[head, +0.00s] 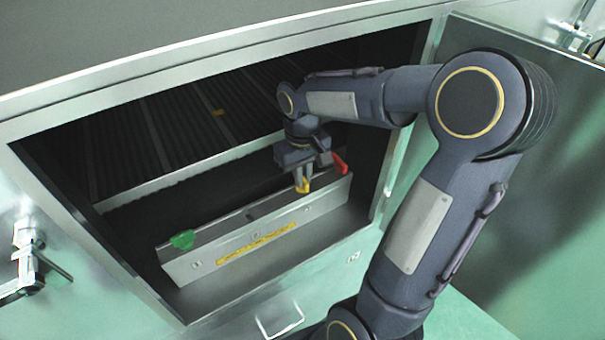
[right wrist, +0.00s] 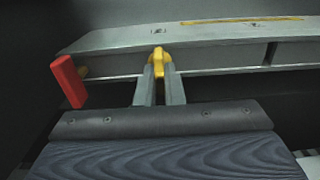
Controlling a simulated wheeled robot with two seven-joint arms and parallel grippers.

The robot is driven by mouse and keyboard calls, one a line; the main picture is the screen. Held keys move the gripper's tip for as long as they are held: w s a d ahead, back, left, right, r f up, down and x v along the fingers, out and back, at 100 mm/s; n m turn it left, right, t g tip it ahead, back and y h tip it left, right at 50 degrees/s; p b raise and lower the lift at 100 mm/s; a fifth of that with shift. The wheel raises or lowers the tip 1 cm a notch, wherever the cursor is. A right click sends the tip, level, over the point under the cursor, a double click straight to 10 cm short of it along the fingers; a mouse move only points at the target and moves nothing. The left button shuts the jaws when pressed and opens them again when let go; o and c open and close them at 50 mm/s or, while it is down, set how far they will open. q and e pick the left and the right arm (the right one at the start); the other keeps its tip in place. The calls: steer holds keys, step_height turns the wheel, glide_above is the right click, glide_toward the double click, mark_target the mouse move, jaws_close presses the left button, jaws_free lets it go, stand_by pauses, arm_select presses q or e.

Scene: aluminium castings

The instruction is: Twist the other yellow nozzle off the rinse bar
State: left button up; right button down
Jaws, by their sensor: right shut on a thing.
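The rinse bar (head: 205,264) is a long grey metal bar inside the open cabinet, with a yellow label strip on its front. A yellow nozzle (head: 303,187) is at the bar's top edge towards its right end. My right gripper (head: 305,176) reaches down to it and is shut on it. In the right wrist view the two fingers close around the yellow nozzle (right wrist: 159,62), which is against the bar (right wrist: 215,54). A red part (head: 340,163) is right of the gripper, and a green part (head: 182,240) is near the bar's left end. My left gripper is out of view.
Cabinet walls and a metal frame (head: 60,236) surround the opening. A dark ribbed rack (head: 185,125) lies behind the bar, with a small orange-yellow piece (head: 218,112) on it. The open door (head: 510,150) stands at the right. In the right wrist view the red part (right wrist: 67,82) is close beside the fingers.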

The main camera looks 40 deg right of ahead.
steer(key=shift+r+p, duration=0.85)
steer(key=shift+r, duration=0.25)
